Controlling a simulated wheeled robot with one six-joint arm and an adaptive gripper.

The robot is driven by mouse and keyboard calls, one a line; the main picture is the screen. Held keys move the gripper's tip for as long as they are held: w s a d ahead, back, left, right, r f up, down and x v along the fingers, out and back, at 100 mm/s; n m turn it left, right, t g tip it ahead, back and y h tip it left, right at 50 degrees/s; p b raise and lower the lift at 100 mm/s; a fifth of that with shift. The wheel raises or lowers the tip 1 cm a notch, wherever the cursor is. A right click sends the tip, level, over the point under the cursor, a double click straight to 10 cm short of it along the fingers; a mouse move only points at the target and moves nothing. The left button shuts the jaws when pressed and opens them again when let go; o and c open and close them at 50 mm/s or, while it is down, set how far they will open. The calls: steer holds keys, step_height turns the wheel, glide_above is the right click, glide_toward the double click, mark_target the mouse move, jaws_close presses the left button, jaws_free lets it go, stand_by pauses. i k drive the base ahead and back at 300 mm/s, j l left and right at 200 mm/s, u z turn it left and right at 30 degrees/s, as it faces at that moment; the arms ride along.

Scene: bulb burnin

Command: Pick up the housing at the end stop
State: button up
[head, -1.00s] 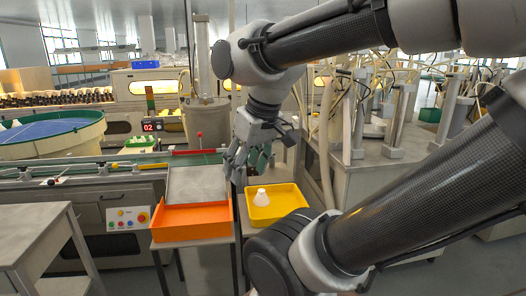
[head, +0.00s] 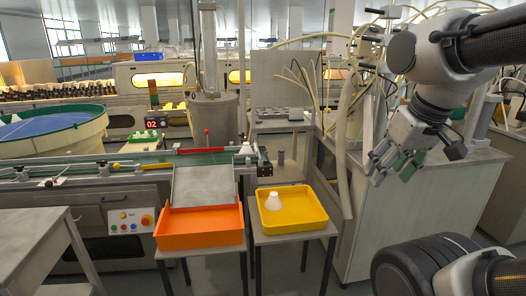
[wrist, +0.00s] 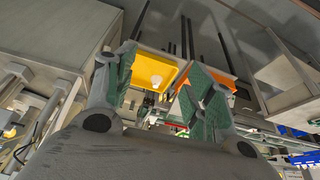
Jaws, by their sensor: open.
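A small white housing (head: 246,148) stands upright at the right end of the green conveyor (head: 200,158), by the end stop. A second white cone-shaped housing (head: 272,202) stands in the yellow tray (head: 313,219); it also shows in the wrist view (wrist: 160,84). My gripper (head: 388,172) is open and empty in the air, well to the right of the conveyor end and the yellow tray. In the wrist view my spread fingers (wrist: 155,95) frame the yellow tray. I cannot make out the end-stop housing in the wrist view.
An orange tray (head: 200,238) stands left of the yellow one, below a sloping grey chute (head: 203,184). A bench with hoses (head: 395,200) is behind and below my gripper.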

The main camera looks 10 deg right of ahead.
mark_target(245, 148)
steer(key=i+j+u, duration=0.1)
steer(key=i+u, duration=0.3)
steer(key=i, duration=0.8)
